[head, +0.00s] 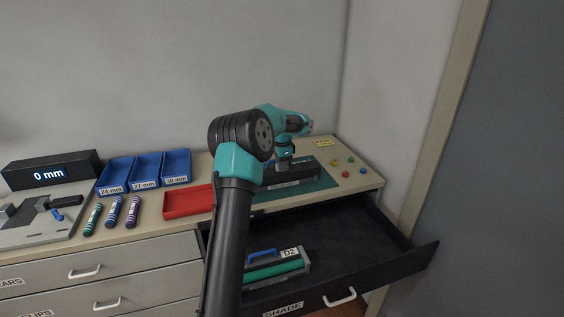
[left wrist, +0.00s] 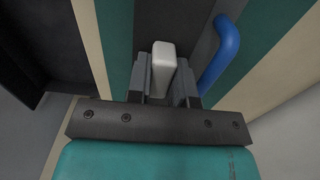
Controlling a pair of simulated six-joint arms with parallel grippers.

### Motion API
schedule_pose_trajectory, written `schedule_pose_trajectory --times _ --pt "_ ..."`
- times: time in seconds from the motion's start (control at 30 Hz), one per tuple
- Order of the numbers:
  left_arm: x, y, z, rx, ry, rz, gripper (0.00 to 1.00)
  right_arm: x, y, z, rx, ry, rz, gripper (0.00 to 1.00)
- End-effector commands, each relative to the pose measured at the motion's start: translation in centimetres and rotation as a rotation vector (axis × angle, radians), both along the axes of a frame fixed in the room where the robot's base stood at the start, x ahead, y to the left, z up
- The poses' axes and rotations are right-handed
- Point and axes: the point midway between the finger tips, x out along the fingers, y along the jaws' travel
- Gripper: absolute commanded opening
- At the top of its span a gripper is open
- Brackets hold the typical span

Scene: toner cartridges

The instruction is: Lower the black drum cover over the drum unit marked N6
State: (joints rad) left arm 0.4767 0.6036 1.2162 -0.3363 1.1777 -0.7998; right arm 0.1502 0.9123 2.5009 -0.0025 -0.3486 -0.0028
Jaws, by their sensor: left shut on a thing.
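The black drum cover (head: 300,171) is at the green mat (head: 322,181) on the cabinet top, below my left gripper (head: 284,163). In the left wrist view, my left gripper (left wrist: 165,80) is shut on the pale handle (left wrist: 164,58) of the dark cover (left wrist: 172,18). A blue handle (left wrist: 228,50) stands just to the right of the fingers, apart from them. A white label (head: 283,184) shows at the front of the black body, too small to read. The drum unit under it is mostly hidden, and I cannot tell whether the cover touches it. My right gripper is out of view.
The open black drawer (head: 360,238) below holds a green drum unit (head: 272,270) marked D2 with a blue handle. A red tray (head: 188,202), blue bins (head: 147,170) and striped tubes (head: 113,212) lie to the left. Coloured buttons (head: 346,174) and a yellow note (head: 324,142) lie right of the mat.

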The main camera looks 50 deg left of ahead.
Motion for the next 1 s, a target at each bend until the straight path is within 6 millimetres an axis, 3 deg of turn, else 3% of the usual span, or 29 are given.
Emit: schedule_pose_trajectory --times 0.47,0.5,0.7,0.8,1.0 --pt "0.02 0.00 -0.50 0.000 -0.001 0.000 0.00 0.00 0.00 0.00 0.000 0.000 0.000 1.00" --pt "0.02 0.00 -0.50 0.000 -0.001 0.000 0.25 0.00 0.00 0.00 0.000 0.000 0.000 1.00" --pt "0.02 0.00 -0.50 0.000 -0.001 0.000 0.44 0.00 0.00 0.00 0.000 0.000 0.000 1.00" --pt "0.02 0.00 -0.50 0.000 -0.001 0.000 0.51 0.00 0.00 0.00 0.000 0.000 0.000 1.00" --pt "0.02 -0.01 -0.48 0.000 -0.001 0.000 0.51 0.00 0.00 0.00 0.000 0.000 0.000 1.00"
